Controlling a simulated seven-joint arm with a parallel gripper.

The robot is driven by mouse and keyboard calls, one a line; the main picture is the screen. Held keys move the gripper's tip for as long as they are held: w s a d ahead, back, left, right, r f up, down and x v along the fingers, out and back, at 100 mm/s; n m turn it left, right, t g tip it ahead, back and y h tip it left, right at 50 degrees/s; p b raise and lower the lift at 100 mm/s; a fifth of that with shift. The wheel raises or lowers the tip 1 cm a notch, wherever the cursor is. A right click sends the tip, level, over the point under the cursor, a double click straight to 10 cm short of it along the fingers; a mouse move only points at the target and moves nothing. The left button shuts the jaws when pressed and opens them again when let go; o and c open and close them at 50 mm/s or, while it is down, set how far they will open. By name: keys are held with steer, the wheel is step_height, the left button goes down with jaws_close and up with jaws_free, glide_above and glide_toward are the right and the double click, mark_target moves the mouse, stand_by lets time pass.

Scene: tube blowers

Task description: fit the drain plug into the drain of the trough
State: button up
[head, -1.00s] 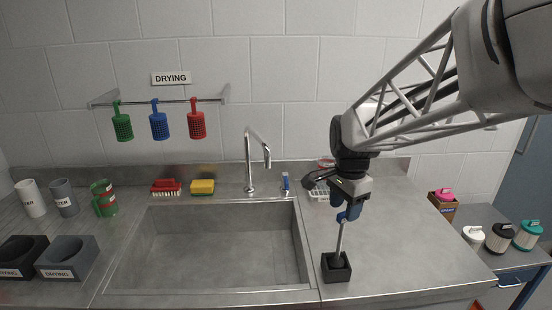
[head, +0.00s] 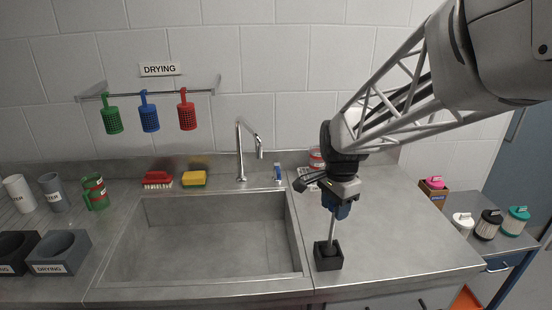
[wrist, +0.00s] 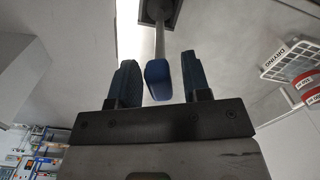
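What looks like the drain plug is a grey metal rod (head: 333,230) with a blue grip on top, standing nearly upright in a square black holder (head: 328,263) on the counter right of the trough. Its lower end is hidden in the holder. The steel trough (head: 205,240) is empty; I cannot make out its drain. My gripper (head: 343,207) is over the holder, pointing down. In the wrist view my gripper (wrist: 160,82) is open, with the blue grip (wrist: 158,80) between its fingers and a gap visible on each side.
A tap (head: 240,150) stands behind the trough, with a red brush (head: 157,180) and yellow sponge (head: 193,179) beside it. Cups and dark holders (head: 60,252) are at left. A rack (head: 310,179) stands behind my gripper. The right front counter is clear.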

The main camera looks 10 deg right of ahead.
jaws_close()
steer(key=shift+r, duration=5.05)
